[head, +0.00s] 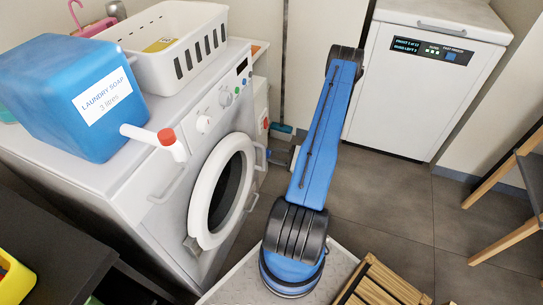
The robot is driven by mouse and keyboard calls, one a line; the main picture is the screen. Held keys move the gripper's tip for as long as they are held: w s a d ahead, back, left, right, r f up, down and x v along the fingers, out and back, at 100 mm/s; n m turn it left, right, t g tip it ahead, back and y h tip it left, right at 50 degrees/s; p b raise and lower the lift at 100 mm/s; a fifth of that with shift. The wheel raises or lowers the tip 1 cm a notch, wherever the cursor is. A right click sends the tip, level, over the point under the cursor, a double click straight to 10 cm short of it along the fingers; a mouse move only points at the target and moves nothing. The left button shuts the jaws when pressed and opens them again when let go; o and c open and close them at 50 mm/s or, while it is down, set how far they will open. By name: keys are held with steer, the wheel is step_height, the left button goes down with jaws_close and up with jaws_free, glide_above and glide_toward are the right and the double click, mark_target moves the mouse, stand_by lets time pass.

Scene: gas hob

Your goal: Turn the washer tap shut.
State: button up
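The white washing machine (205,125) stands at the left, with its round door (219,190) facing right. I cannot pick out the washer tap for certain. A small red part (266,123) shows on a pale box just beyond the washer's right side, and a grey metal piece (116,10) shows at the top left; either is too small to identify. My blue arm rises in the middle. A dark grey part, probably my gripper (277,157), shows left of the arm near the washer's front. The arm partly hides it, and its fingers are unclear.
A blue laundry soap jug (75,100) with a red-capped white spout (160,139) and a white basket (178,45) stand on the washer. A white appliance (424,80) stands at the back right. A wooden crate (385,285) is near the front. Grey floor (400,220) is clear at the right.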

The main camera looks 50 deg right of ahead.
steer(key=shift+n+h, duration=0.3)
steer(key=shift+n, duration=0.6)
steer(key=o, duration=1)
steer(key=shift+o, duration=0.2)
steer(key=shift+s, duration=0.1)
steer(key=v, duration=1.7)
steer(key=shift+s, duration=0.15)
steer(key=shift+d+f, duration=0.1)
